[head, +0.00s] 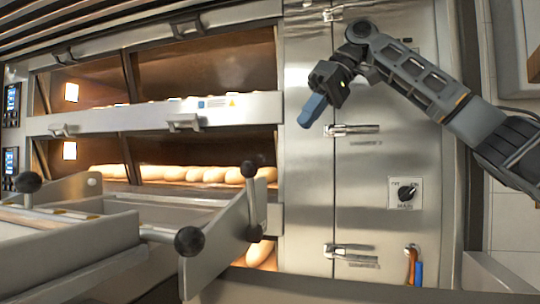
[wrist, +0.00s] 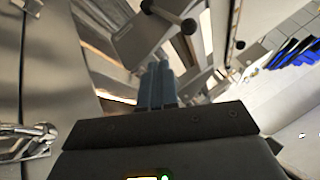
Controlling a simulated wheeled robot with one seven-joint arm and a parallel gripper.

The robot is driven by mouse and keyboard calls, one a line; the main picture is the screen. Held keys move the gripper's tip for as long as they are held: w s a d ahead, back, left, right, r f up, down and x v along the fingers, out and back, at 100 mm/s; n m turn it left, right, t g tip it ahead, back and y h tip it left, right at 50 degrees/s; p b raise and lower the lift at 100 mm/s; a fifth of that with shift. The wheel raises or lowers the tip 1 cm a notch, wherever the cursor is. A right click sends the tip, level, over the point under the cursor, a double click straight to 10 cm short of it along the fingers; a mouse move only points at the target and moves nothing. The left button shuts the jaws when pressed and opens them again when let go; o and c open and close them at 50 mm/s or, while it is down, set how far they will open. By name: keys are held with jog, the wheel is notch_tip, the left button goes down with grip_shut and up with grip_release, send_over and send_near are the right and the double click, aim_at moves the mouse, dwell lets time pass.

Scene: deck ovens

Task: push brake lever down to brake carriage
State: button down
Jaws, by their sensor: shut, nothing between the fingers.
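The carriage (head: 170,225) stands at the lower left in front of the ovens. On its right side plate is an upright metal lever (head: 252,200), probably the brake lever, with a dark knob at its top and another near its bottom. My gripper (head: 307,118) is shut and empty, its blue fingers pointing down and left in front of the steel panel. It is above and to the right of the lever, clear of it. In the wrist view the blue fingers (wrist: 158,82) lie together, with a black-knobbed rod (wrist: 168,16) beyond them; I cannot tell which rod this is.
Two lit oven decks behind the carriage hold loaves (head: 190,173). The steel panel carries latch handles (head: 352,129) and a rotary switch (head: 405,194). More black knobs on bars project from the carriage, one at its front (head: 189,240) and one at far left (head: 28,182).

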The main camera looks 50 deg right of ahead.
jog(key=w+a+f+p, duration=0.2)
jog(key=w+a+f, duration=0.2)
jog(key=a+f, duration=0.3)
jog(key=shift+x, duration=0.95)
jog(key=shift+s, duration=0.1)
jog(key=shift+a, duration=0.15)
